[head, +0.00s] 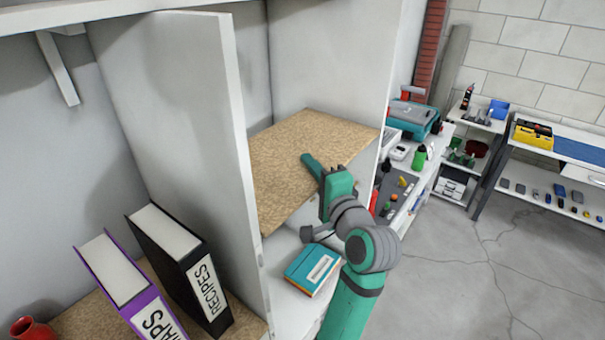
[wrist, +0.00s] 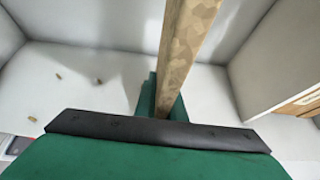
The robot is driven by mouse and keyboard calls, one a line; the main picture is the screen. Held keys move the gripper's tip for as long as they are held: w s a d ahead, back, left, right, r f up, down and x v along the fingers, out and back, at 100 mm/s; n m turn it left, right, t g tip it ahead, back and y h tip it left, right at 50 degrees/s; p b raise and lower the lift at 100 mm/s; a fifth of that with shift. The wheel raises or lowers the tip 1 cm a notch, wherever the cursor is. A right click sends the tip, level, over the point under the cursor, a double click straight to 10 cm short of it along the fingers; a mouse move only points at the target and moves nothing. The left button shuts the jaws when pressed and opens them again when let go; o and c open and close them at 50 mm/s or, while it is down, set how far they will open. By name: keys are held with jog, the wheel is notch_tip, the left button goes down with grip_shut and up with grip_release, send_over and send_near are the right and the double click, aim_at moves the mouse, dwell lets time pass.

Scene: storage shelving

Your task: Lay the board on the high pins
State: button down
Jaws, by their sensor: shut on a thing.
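The board (head: 290,160) is a tan, speckled panel in the right-hand bay of the white shelving, between the upright divider (head: 205,110) and the right side panel (head: 335,55). My gripper (head: 322,172) is shut on the board's front edge, near its right side. In the wrist view the board (wrist: 190,45) shows edge-on as a narrow strip between my gripper's jaws (wrist: 165,108). Small brown pins (wrist: 58,77) stick out of a white panel left of the board there. I cannot tell whether the board touches any pins; those beneath it are hidden.
A teal box or book (head: 312,268) lies below the board in the same bay. Purple (head: 125,285) and black (head: 185,265) binders stand in the left bay beside a red vase (head: 32,329). A cluttered bench (head: 405,195) stands to the right. The floor at right is clear.

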jog(key=shift+w+a, duration=0.2)
jog(key=shift+a, duration=0.1)
notch_tip(320, 180, down, 4)
jog(key=shift+a+r, duration=0.1)
jog(key=shift+r, duration=0.15)
jog(key=c, duration=1.8)
grip_release()
jog(key=shift+f, duration=0.1)
jog(key=shift+c, duration=0.2)
